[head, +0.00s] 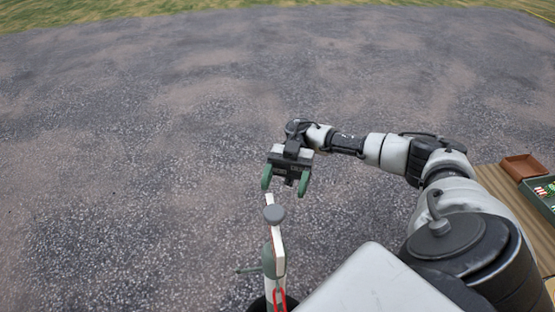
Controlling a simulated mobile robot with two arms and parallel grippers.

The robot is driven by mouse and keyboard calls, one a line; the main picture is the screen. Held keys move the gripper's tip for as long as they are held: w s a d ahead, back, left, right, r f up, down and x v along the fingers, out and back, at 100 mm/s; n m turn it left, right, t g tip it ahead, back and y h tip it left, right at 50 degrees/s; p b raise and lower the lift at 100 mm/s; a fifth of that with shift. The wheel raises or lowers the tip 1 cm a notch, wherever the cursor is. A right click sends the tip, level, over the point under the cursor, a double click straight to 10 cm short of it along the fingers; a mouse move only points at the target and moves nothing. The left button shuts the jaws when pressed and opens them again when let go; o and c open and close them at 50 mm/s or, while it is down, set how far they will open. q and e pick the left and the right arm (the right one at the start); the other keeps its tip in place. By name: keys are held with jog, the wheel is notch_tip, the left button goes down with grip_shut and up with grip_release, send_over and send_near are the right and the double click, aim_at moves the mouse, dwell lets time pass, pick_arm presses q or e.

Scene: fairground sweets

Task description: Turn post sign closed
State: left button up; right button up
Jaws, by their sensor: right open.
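The post sign (278,262) stands upright at the bottom middle of the head view. My left gripper is not in view.
A slatted wooden table (492,182) stands at the right edge. It carries a brown box (521,168) and a green tray (538,182) with small coloured things in it. Open grey ground (130,160) lies ahead and to the left, with grass (90,12) far off.

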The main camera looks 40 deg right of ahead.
jog(key=shift+b+v, duration=0.35)
jog(key=shift+v, duration=1.25)
